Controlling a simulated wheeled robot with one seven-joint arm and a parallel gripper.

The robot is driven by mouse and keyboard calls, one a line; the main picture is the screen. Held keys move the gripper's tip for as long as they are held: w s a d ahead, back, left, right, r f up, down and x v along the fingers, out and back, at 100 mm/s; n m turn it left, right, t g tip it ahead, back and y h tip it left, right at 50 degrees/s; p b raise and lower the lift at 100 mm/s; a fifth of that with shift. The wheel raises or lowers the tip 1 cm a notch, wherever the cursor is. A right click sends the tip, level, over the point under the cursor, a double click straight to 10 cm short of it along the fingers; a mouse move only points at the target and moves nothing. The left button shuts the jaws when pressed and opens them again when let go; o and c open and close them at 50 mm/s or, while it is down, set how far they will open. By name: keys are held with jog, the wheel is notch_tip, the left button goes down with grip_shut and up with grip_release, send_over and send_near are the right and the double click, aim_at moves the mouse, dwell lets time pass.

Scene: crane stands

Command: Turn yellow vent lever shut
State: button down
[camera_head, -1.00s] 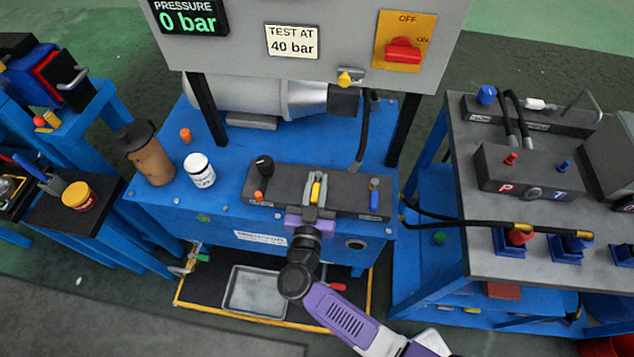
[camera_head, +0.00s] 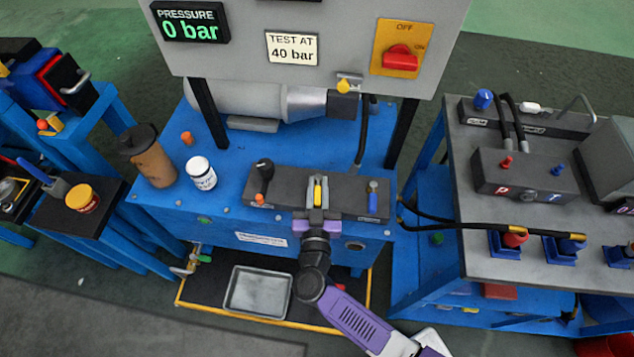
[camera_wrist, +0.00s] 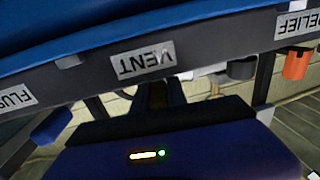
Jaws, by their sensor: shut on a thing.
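The yellow vent lever (camera_head: 318,191) is on the dark valve block (camera_head: 345,202) at the front of the blue bench. My gripper (camera_head: 317,194) reaches it from the front, its fingers on both sides of the yellow part, shut on it. The lever looks roughly in line with my gripper, pointing away from me. In the wrist view a label reading VENT (camera_wrist: 143,62) is upside down on the dark block, just beyond the gripper body. The wrist view does not clearly show the fingertips or the lever.
On the same block are a black-knobbed lever with an orange part (camera_head: 262,180) at left and a blue part (camera_head: 373,200) at right. A white jar (camera_head: 201,174) and a brown container (camera_head: 151,158) stand to the left. The pressure display (camera_head: 190,22) reads 0 bar.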

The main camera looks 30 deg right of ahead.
jog(key=n+y, duration=0.1)
jog(key=n+t+y, duration=0.1)
jog(key=y, duration=0.1)
jog(key=shift+s+d+f, duration=0.15)
jog(key=shift+s+d, duration=0.05)
jog(key=shift+d, duration=0.15)
jog(key=n+t+y+b, duration=0.1)
jog(key=n+y, duration=0.1)
jog(key=y, duration=0.1)
jog(key=shift+d+f+b, duration=0.1)
jog(key=shift+d+b, duration=0.05)
jog(key=shift+b, duration=0.15)
jog(key=shift+n+y+b, duration=0.3)
jog(key=shift+y+b, duration=0.15)
jog(key=shift+y, duration=0.05)
jog(key=c, duration=1.3)
grip_release()
jog(key=shift+r, duration=0.2)
jog(key=shift+s, duration=0.1)
jog(key=s, duration=0.7)
jog(key=shift+s+a, duration=0.3)
jog(key=shift+a, duration=0.05)
